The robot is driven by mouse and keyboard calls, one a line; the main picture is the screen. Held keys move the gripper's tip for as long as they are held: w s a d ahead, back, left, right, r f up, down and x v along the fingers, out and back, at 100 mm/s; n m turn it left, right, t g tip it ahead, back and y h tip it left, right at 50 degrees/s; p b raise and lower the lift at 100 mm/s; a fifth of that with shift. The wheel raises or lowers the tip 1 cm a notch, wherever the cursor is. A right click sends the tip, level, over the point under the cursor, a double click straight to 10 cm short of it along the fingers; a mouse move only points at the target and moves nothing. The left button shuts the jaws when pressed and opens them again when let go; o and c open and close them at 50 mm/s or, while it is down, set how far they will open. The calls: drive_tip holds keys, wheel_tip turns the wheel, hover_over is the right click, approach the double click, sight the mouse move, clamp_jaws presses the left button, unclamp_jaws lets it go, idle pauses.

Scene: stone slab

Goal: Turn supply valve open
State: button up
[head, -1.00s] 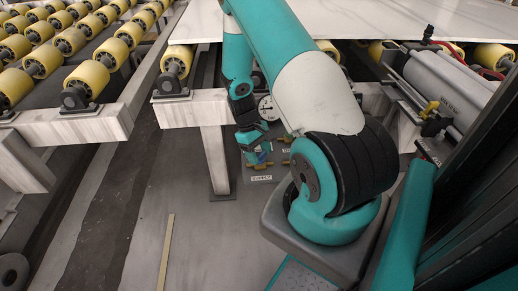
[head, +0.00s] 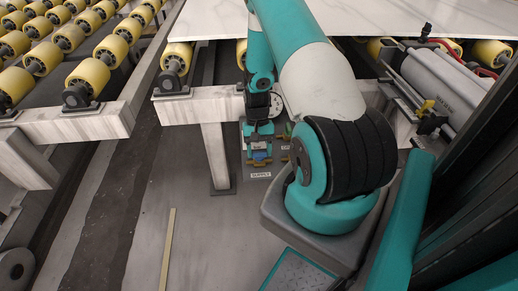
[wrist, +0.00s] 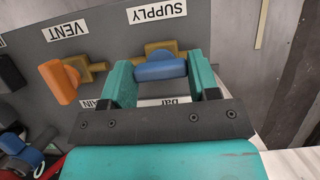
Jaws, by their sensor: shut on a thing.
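The supply valve has a blue handle (wrist: 160,68) on a brass body (wrist: 160,48), below the upside-down SUPPLY label (wrist: 157,14) in the wrist view. My gripper (wrist: 160,64) is shut on the blue handle, one teal finger at each end of it. The handle lies crosswise in the wrist view, roughly along the brass body. In the head view my gripper (head: 258,152) is low under the slab, just behind the SUPPLY label (head: 260,175). The handle is mostly hidden there by the gripper.
A valve with an orange handle (wrist: 66,82) sits left of the gripper at the VENT label (wrist: 69,30). Another blue handle (wrist: 22,160) shows at lower left. In the head view a frame leg (head: 216,158) stands left of the gripper, and the pale slab (head: 420,20) lies above.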

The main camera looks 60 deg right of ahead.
idle(0.4)
drive_tip(key=o, duration=0.9)
drive_tip(key=shift+r, duration=0.1)
drive_tip(key=p+v, duration=0.1)
drive_tip(key=v, duration=1.6)
drive_tip(key=shift+d+r, duration=0.1)
drive_tip(key=shift+r, duration=0.05)
